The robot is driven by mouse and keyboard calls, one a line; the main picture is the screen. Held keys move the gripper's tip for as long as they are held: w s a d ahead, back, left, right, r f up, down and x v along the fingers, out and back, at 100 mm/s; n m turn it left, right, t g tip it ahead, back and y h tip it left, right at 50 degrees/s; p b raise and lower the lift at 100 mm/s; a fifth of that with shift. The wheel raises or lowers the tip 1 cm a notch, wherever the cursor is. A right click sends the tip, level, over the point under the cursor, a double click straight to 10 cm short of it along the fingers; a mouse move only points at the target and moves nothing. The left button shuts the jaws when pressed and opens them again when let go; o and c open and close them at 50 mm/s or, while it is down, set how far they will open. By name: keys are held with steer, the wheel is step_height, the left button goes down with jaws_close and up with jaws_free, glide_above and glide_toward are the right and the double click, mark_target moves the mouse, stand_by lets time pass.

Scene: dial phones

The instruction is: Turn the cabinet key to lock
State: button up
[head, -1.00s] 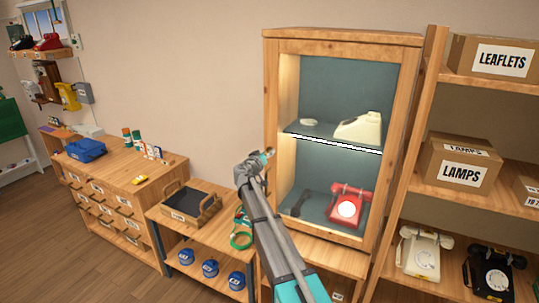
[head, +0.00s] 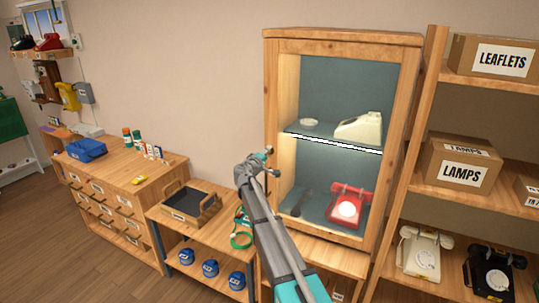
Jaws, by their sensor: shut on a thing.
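The wooden display cabinet (head: 272,92) stands in the middle of the head view, its framed front closed over two lit shelves. A cream phone (head: 360,126) is on the upper shelf and a red phone (head: 349,203) is on the lower one. My gripper (head: 268,156) is at the left upright of the cabinet's front frame, about mid-height. It is shut on the cabinet key, which is too small and too covered by the gripper to make out. The key's angle and the lock are hidden.
An open shelf on the right holds a LAMPS box (head: 462,160), a white phone (head: 420,255) and a black phone (head: 490,275). A low table with a tray (head: 205,213) and a drawer chest (head: 118,170) stand to the left. Wall beside the cabinet is clear.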

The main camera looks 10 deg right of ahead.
steer(key=shift+n, duration=1.2)
steer(key=o, duration=1.2)
steer(key=shift+c, duration=0.2)
steer(key=shift+s, duration=0.1)
steer(key=v, duration=1.1)
steer(key=shift+s+a, duration=0.25)
steer(key=shift+s, duration=0.05)
